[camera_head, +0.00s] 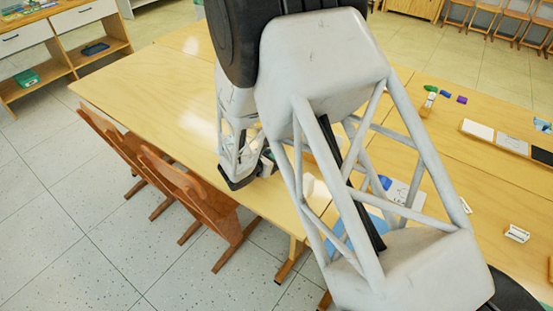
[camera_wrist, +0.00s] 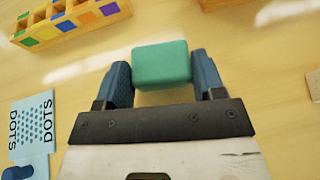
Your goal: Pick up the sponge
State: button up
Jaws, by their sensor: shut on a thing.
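The sponge (camera_wrist: 162,64) is a teal-green block in the wrist view. It sits between the two blue fingers of my gripper (camera_wrist: 163,80), which are shut on it from both sides. The light wooden table lies beneath it; I cannot tell whether the sponge touches it. In the head view my arm covers most of this spot, and my gripper (camera_head: 258,170) shows only partly near the table's edge. The sponge is mostly hidden there.
A wooden box with coloured compartments (camera_wrist: 65,22) stands at upper left in the wrist view. A blue "DOTS" card (camera_wrist: 33,125) lies at left. Chairs (camera_head: 185,190) stand along the table's near side. The table's far left part (camera_head: 150,85) is clear.

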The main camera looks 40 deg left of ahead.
notch_tip(320, 180, up, 10)
dwell(0.9)
